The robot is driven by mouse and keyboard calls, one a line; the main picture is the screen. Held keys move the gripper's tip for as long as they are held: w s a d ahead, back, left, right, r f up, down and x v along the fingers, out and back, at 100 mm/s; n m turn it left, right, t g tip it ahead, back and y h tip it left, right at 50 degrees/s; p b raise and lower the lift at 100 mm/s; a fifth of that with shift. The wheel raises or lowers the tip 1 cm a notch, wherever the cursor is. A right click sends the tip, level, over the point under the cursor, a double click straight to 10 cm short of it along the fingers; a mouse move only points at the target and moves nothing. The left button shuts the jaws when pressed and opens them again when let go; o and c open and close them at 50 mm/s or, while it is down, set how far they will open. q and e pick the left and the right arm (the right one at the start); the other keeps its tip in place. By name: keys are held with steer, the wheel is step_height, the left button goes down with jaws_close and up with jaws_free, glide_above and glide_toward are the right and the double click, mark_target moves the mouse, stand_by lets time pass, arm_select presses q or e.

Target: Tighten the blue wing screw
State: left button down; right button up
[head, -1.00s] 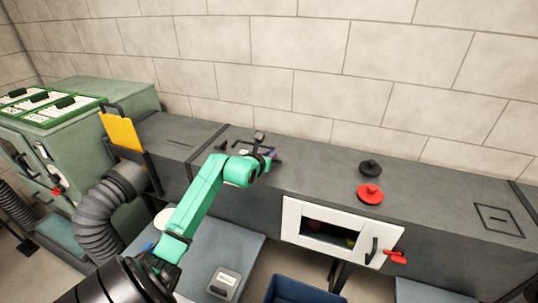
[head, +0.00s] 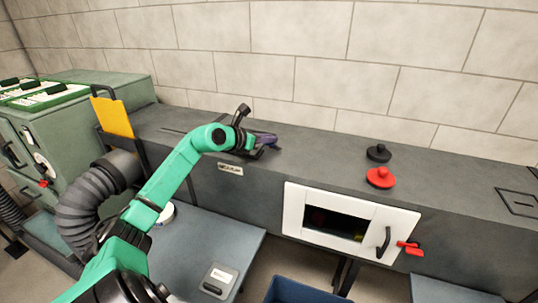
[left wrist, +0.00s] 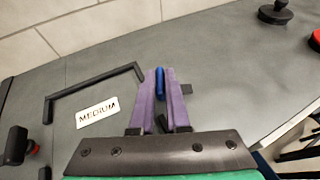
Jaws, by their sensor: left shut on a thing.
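The blue wing screw (left wrist: 160,82) shows in the left wrist view as a narrow blue piece between the purple fingers of my left gripper (left wrist: 161,88). The fingers are shut on it, one on each side, above the top of the grey duct. Its lower part is hidden between the fingers. In the head view my left gripper (head: 264,141) is low over the duct top, and the screw cannot be made out there. My right gripper is in neither view.
Beside the fingers are a MEDIUM label (left wrist: 97,116) and a black angled bar (left wrist: 95,88). On the duct top (head: 320,160) stand a black knob (head: 378,153) and a red knob (head: 380,177). A yellow plate (head: 113,116) stands at left. The block wall is behind.

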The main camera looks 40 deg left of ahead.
arm_select(q)
steer(key=shift+a+f+m+h+b, duration=0.15)
steer(key=shift+f+m+h+b, duration=0.35)
steer(key=shift+h, duration=0.2)
steer(key=shift+r+m+h+b, duration=0.3)
steer(key=shift+m+h+b, duration=0.05)
steer(key=shift+m+h, duration=0.05)
steer(key=shift+a+r+m+h, duration=0.1)
steer(key=shift+r+m+h, duration=0.1)
steer(key=shift+m+h, duration=0.35)
steer(key=shift+w+a+r+m+g+h+p, duration=0.1)
steer(key=shift+r+m+g+h+p, duration=0.2)
steer(key=shift+m+g+h+p, duration=0.6)
steer(key=shift+f+m+h, duration=0.1)
steer(key=shift+m+h, duration=0.65)
steer(key=shift+h, duration=0.2)
steer(key=shift+w+f+m+g+h+p, duration=0.1)
steer(key=shift+m+g+h+p, duration=0.4)
steer(key=shift+g, duration=0.1)
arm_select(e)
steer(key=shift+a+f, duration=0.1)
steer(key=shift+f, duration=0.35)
arm_select(q)
steer(key=shift+f, duration=0.15)
steer(key=c, duration=0.9)
jaws_free()
steer(key=shift+a, duration=0.1)
